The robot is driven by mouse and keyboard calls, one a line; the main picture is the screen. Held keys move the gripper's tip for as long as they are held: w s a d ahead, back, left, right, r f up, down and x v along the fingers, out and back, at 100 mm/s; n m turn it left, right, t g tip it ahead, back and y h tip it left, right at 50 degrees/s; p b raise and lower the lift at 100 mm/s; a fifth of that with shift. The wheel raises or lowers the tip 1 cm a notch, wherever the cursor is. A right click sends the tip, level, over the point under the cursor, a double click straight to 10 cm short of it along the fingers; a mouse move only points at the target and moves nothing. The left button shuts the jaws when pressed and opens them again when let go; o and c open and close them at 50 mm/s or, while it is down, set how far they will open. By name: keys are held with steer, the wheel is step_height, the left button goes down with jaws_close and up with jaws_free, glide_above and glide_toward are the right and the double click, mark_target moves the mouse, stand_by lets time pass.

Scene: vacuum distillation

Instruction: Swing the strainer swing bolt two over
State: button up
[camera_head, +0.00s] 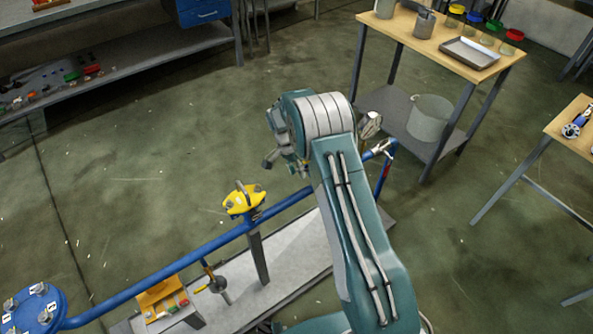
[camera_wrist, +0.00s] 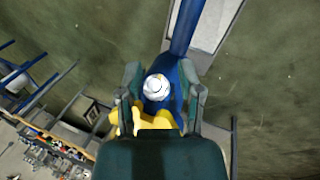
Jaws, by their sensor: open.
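A round blue flanged lid (camera_head: 33,308) with several silver bolts and small white tags is cut off at the lower left of the head view. I cannot read which tag marks bolt two. A blue pipe (camera_head: 150,288) runs from it to the upper right, passing a yellow fitting (camera_head: 243,199) with silver bolts on top. In the wrist view, my gripper (camera_wrist: 161,84) is open, its fingers either side of a white round cap (camera_wrist: 156,87) on a blue part. A yellow part (camera_wrist: 150,119) lies partly hidden behind the gripper's palm. Contact cannot be told.
A grey skid base (camera_head: 285,262) lies under the pipe, with an orange box (camera_head: 160,292) near the lid. A wooden-topped table (camera_head: 420,40) with a tray (camera_head: 470,52) stands at the upper right. Another table (camera_head: 575,125) is at the right edge. Open floor lies left of the pipe.

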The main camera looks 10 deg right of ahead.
steer(key=shift+d, duration=0.2)
jaws_close()
steer(key=shift+d, duration=0.1)
steer(key=y, duration=0.1)
steer(key=d+r+g+y, duration=0.1)
steer(key=y, duration=0.1)
steer(key=shift+w+d+r+n+g+y, duration=0.2)
steer(key=shift+w+n+g+y, duration=0.1)
steer(key=shift+y, duration=0.1)
jaws_free()
steer(key=shift+a+r, duration=0.1)
